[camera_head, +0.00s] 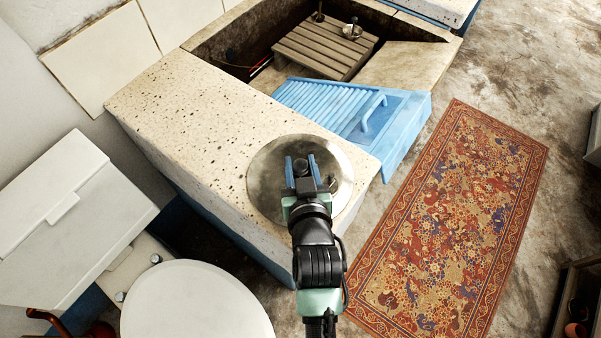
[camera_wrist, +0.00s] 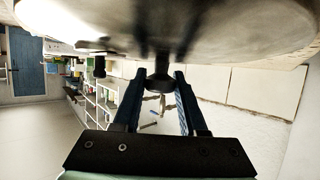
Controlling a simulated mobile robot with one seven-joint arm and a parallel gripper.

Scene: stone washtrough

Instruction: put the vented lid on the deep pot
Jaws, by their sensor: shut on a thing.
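The vented lid (camera_head: 268,178) is a round, shiny metal disc over the near corner of the speckled stone top. A small dark vent (camera_head: 332,181) stands up near its right side. My gripper (camera_head: 303,168) is shut on the lid's dark knob, which shows between the two blue fingers (camera_wrist: 160,82) in the wrist view. The lid's metal face (camera_wrist: 215,25) fills the top of that view, with the vent (camera_wrist: 99,66) at left. I cannot tell whether the lid rests on the stone or is held just above it. I cannot make out the deep pot.
The stone top (camera_head: 190,110) is clear to the left. Behind it is a sunken basin with a slatted wooden rack (camera_head: 325,48) and a small knobbed metal object (camera_head: 352,30). A blue washboard (camera_head: 335,105) spans its near side. A patterned rug (camera_head: 450,220) lies at right, white toilet (camera_head: 195,305) at lower left.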

